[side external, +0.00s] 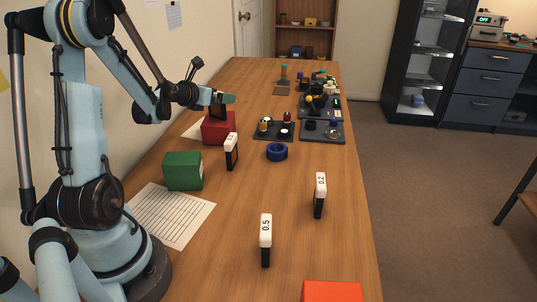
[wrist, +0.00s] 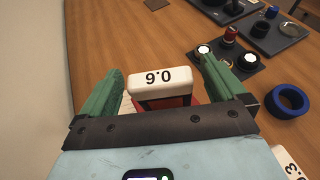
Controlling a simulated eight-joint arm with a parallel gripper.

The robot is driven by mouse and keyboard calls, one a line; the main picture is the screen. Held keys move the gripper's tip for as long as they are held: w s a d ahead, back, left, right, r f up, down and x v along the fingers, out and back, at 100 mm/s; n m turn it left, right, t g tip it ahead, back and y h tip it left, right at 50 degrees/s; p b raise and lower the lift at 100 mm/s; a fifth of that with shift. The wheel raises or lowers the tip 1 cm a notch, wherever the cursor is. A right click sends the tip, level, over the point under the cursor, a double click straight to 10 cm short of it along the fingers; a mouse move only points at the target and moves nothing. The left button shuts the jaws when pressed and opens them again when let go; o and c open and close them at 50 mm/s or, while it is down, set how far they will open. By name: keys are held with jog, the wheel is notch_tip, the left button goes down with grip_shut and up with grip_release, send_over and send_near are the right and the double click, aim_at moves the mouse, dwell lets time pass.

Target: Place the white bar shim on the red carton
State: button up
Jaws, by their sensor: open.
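A shim with a white bar top and dark lower part stands between my gripper's fingers in the wrist view (wrist: 161,80). Its printed number looks like 0.6 or an inverted 9.0. Its dark part (side external: 217,111) shows above the red carton (side external: 217,130) in the side view and appears to rest on the carton's top. A bit of the red carton (wrist: 190,100) shows below the white bar. My gripper (side external: 222,97) has green fingers, which are open on both sides of the bar, with visible gaps in the wrist view (wrist: 161,72).
Other white-topped shims stand on the table: one near the green box (side external: 183,171), one marked 0.2 (side external: 320,194), one marked 0.5 (side external: 266,238). A blue ring (side external: 277,151) and dark trays (side external: 323,132) lie to the right of the carton. The table's middle front is mostly clear.

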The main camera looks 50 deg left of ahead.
jog(key=shift+r, duration=0.1)
jog(key=shift+s+r, duration=0.1)
jog(key=shift+s, duration=0.05)
jog(key=v, duration=0.7)
jog(key=w+d+m+h, duration=0.1)
jog(key=d+m, duration=0.2)
jog(key=w+d+m+h, duration=0.1)
jog(key=d+m, duration=0.3)
jog(key=w+d+m+g+h, duration=0.1)
jog(key=d+m, duration=0.2)
jog(key=d, duration=0.1)
jog(key=shift+w+r+m, duration=0.25)
jog(key=shift+w+m, duration=0.05)
jog(key=shift+w, duration=0.05)
jog(key=s+d+m+g+h, duration=0.1)
jog(key=s+d+m+g, duration=0.1)
jog(key=d+m, duration=0.8)
jog(key=s+d+f+m+g+h, duration=0.1)
jog(key=s+d+m, duration=0.4)
jog(key=d+m, duration=0.6)
jog(key=m+g, duration=0.1)
jog(key=m, duration=0.8)
jog(key=shift+d+f+g, duration=0.2)
jog(key=shift+g, duration=0.1)
